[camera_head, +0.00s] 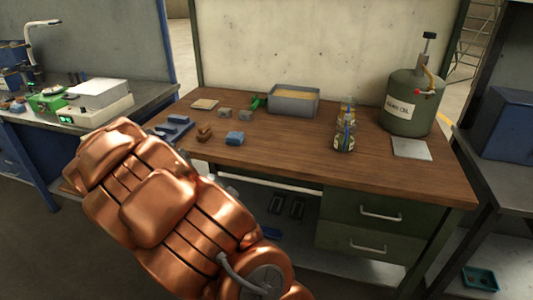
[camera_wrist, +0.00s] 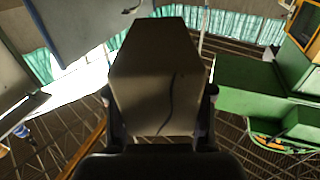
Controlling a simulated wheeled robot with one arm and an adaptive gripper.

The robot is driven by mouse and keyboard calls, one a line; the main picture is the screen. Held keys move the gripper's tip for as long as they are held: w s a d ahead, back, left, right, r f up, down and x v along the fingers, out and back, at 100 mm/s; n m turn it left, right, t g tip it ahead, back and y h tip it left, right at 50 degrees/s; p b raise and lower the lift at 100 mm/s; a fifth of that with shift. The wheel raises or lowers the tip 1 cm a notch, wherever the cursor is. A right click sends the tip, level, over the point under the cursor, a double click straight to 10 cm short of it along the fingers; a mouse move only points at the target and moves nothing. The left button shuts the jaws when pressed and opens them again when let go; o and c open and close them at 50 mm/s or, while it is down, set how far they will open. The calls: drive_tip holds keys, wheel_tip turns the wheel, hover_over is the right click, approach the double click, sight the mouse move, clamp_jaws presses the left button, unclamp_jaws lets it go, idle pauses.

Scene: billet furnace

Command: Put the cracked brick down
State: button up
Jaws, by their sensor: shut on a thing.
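In the wrist view, my gripper (camera_wrist: 160,125) is shut on the cracked brick (camera_wrist: 150,70). The brick is a grey-brown block with chamfered far corners and a dark, wavy crack line down its near part. One dark finger presses on each side of it. It is held up in the air, with the floor far below around it. In the head view, my copper-coloured arm covers the lower left, and neither my gripper nor the held brick shows there.
A wooden workbench (camera_head: 300,155) holds a grey bin (camera_head: 293,101), small blocks, jars (camera_head: 345,135) and a green quench-oil can (camera_head: 410,103). Its middle is clear. A side bench with a scale (camera_head: 97,108) stands left. A green surface (camera_wrist: 250,90) lies right in the wrist view.

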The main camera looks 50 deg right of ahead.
drive_tip(key=s+d+f+m+g+h+b, duration=0.1)
drive_tip(key=s+d+f+m+h+b, duration=0.3)
drive_tip(key=d, duration=0.6)
drive_tip(key=s+d+g+h+p, duration=0.1)
drive_tip(key=s+d+h, duration=0.1)
drive_tip(key=s+d, duration=0.5)
drive_tip(key=s+d+f+m+g+h+b, duration=0.1)
drive_tip(key=s+d+f+m+h+b, duration=0.15)
drive_tip(key=d, duration=0.95)
drive_tip(key=s+d+f+m+g+h+b, duration=0.1)
drive_tip(key=s+d+m+g+h, duration=0.15)
drive_tip(key=s+d, duration=0.65)
drive_tip(key=s+d+f+m+g+h+b, duration=0.2)
drive_tip(key=s+d+g+h, duration=0.15)
drive_tip(key=s, duration=0.85)
drive_tip(key=s+d+f+m+g+h+b, duration=0.1)
drive_tip(key=s+d+m+g+h, duration=0.15)
drive_tip(key=s+d, duration=0.7)
drive_tip(key=shift+m, duration=0.25)
drive_tip(key=w+p, duration=0.1)
drive_tip(key=w, duration=0.3)
drive_tip(key=w+a+f+p, duration=0.1)
drive_tip(key=w, duration=0.4)
drive_tip(key=w+p, duration=0.2)
drive_tip(key=w, duration=0.3)
drive_tip(key=shift+w+a+f, duration=0.2)
drive_tip(key=shift+w+f, duration=0.05)
drive_tip(key=shift+f, duration=0.15)
drive_tip(key=shift+f+p, duration=0.45)
drive_tip(key=shift+f, duration=1.3)
